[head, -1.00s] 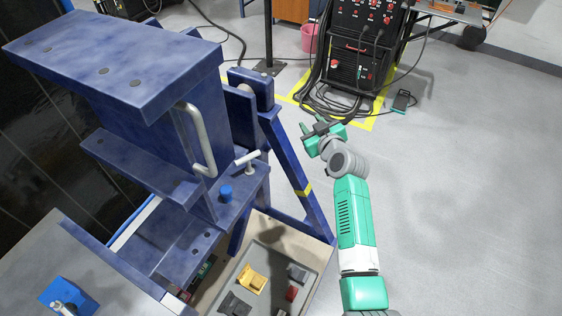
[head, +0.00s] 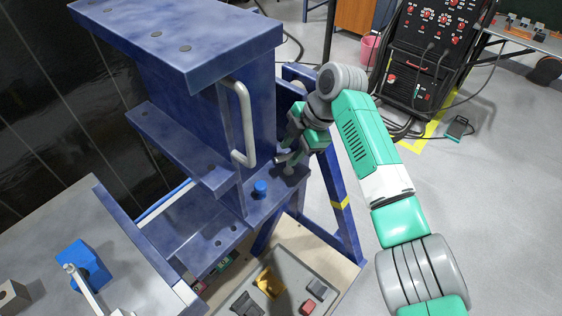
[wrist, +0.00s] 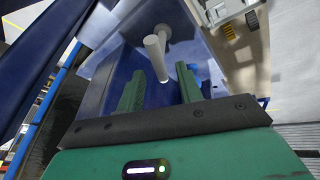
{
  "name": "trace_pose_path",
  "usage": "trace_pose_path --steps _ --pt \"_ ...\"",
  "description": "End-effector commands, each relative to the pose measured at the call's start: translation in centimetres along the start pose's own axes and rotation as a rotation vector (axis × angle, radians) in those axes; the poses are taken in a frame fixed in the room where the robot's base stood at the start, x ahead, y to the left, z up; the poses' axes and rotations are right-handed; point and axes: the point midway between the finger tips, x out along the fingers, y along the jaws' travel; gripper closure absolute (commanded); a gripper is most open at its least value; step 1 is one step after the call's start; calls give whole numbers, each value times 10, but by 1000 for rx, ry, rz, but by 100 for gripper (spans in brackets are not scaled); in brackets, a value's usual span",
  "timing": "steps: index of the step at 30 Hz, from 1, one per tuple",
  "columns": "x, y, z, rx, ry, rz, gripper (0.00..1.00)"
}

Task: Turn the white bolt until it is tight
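The white bolt (head: 289,169) stands on a blue ledge of the jig (head: 196,68), partly hidden by my gripper (head: 289,152) in the head view. In the wrist view the bolt (wrist: 155,52) shows a white cross handle on a round shaft. My gripper (wrist: 161,78) has its two green fingers apart, one on each side of the handle's near end. Gaps show between handle and fingers, so the gripper is open and not clamped. The bolt's threaded part is hidden.
A blue knob (head: 260,188) sits on the same ledge, left of the bolt. A white curved handle (head: 240,125) rises close to my gripper. A grey tray (head: 285,260) with small parts lies below. A welding unit (head: 425,60) stands behind on open floor.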

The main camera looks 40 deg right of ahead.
Motion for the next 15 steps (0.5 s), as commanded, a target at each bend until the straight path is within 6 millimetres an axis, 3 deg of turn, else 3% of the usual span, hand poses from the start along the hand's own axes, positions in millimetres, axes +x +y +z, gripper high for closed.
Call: trace_pose_path --steps 1,6,15 --pt "14 -1 1 1 0 -2 64" --pt "43 -1 1 1 0 0 64" --pt "56 0 0 2 0 3 64"
